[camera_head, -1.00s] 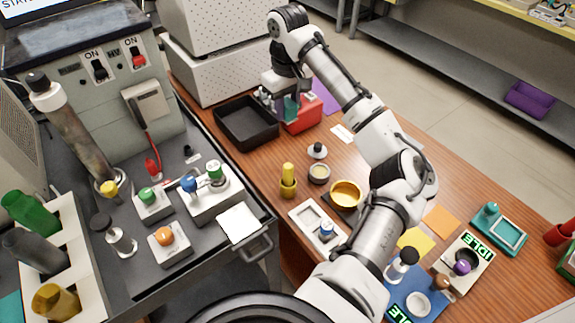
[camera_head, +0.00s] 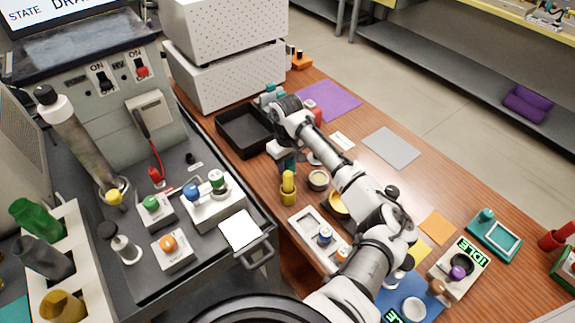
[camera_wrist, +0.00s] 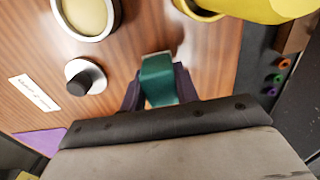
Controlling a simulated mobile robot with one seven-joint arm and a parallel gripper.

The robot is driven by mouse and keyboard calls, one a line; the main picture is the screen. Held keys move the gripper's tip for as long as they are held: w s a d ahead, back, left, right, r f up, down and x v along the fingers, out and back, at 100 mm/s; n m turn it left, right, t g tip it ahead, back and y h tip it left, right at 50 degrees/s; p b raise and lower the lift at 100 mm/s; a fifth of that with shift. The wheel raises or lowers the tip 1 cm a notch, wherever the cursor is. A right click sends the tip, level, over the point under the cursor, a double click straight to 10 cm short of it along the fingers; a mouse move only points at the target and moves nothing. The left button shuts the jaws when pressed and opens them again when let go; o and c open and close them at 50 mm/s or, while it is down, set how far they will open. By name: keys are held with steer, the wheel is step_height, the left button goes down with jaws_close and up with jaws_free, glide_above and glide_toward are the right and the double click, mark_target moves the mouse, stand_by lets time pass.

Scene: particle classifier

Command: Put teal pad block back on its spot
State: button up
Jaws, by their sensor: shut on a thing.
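The teal pad block (camera_wrist: 159,79) is between my fingers in the wrist view, above the wood tabletop. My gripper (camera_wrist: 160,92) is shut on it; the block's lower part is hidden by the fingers. In the head view my gripper (camera_head: 287,168) points down between the black tray and the yellow cup, with a dark teal patch of the block (camera_head: 286,163) showing at its fingertips. I cannot tell whether the block touches the table. No empty spot clearly marked for the block can be made out.
Close by are the black tray (camera_head: 236,142), yellow cup (camera_head: 288,192), cream-filled round dish (camera_head: 318,181) and a black-knobbed white piece (camera_wrist: 86,77). A teal frame (camera_head: 507,242) stands at the right.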

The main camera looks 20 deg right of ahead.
steer(key=shift+f, duration=0.7)
steer(key=shift+f, duration=0.2)
steer(key=o, duration=0.9)
steer(key=shift+o, duration=0.2)
step_height(320, 180, up, 12)
steer(key=b, duration=0.3)
steer(key=shift+r, duration=0.2)
